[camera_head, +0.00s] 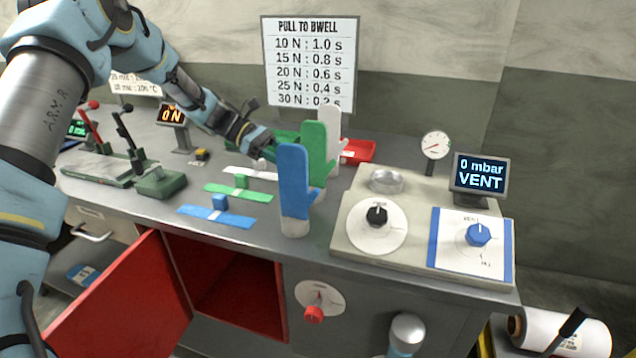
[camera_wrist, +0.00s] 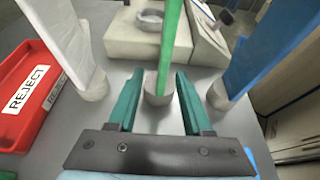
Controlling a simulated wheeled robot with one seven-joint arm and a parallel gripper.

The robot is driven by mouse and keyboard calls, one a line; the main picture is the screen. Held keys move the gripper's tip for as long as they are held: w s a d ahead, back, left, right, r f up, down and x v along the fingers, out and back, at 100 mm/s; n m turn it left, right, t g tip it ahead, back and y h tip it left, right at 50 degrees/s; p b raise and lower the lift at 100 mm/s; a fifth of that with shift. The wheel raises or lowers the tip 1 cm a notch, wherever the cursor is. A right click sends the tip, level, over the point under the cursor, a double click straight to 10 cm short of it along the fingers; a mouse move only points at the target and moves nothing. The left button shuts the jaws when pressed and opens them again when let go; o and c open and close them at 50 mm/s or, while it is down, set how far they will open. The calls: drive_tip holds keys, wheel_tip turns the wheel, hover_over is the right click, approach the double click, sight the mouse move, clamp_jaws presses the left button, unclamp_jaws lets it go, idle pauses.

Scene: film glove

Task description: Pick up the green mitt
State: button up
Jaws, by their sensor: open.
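The green mitt (camera_head: 315,150) stands upright on a short stand on the bench, between the blue mitt (camera_head: 295,185) in front and the white mitt (camera_head: 331,124) behind. In the wrist view the green mitt (camera_wrist: 171,45) shows edge-on above its round stand (camera_wrist: 157,88). My gripper (camera_wrist: 157,80) is open, with its two teal fingers on either side of the stand's line, and nothing is held. In the head view my gripper (camera_head: 268,142) is left of the green mitt, close to it. I cannot tell whether the fingers touch it.
The white mitt (camera_wrist: 65,45) and blue mitt (camera_wrist: 262,50) flank the gripper closely in the wrist view. A red REJECT tray (camera_wrist: 30,90) lies at left. A console with dials (camera_head: 408,225) is on the right. Coloured strips (camera_head: 238,193) lie in front, above an open red cabinet door (camera_head: 125,300).

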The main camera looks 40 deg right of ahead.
sight(314, 185)
drive_tip(key=p+x, duration=0.2)
drive_tip(key=x, duration=0.2)
drive_tip(key=shift+s, duration=0.3)
drive_tip(key=shift+s+d+f, duration=0.15)
drive_tip(key=shift+s+f, duration=0.05)
drive_tip(key=shift+f, duration=0.1)
clamp_jaws()
